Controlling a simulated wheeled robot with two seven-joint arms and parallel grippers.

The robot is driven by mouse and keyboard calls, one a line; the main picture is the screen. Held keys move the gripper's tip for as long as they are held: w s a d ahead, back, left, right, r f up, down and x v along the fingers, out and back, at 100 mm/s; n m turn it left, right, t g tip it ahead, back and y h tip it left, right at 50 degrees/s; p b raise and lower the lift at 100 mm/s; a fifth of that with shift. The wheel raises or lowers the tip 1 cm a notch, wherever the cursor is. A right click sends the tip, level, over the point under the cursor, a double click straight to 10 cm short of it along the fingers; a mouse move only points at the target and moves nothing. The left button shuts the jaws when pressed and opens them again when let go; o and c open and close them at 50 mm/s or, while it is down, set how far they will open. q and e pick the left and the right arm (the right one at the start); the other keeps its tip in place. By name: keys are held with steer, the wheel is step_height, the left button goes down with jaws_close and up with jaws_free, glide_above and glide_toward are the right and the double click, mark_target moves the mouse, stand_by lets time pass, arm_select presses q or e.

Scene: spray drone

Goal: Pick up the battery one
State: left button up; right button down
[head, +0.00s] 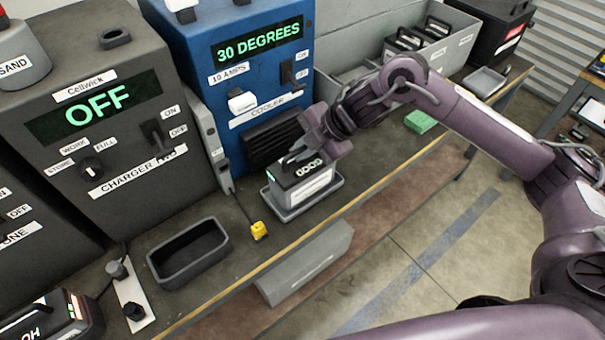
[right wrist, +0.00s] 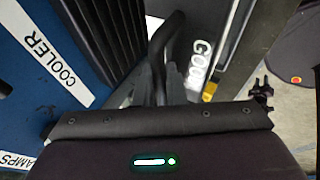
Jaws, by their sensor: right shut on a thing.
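A dark battery (head: 301,186) with a white front label sits in a shallow grey tray (head: 284,213) before the blue cooler. Pale letters on its top partly show in the right wrist view (right wrist: 198,68), where they begin "GOO". My right gripper (head: 296,157) is over the battery's top, shut on its dark handle (right wrist: 163,45). The fingers hide part of the handle. The battery looks upright, and I cannot tell whether it touches the tray. My left gripper is not in view.
The blue cooler (head: 188,45) reads "30 DEGREES". The grey charger (head: 75,160) reads OFF. An empty dark bin (head: 188,280) is at front left, and another dark battery (head: 50,318) with a "HOT" label is at lower left.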

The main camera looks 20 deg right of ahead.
stand_by(0.8)
steer(key=shift+w+r, duration=0.15)
steer(key=shift+r, duration=0.1)
steer(key=shift+r, duration=0.25)
step_height(320, 180, up, 20)
steer(key=p, duration=0.2)
steer(key=shift+f, duration=0.25)
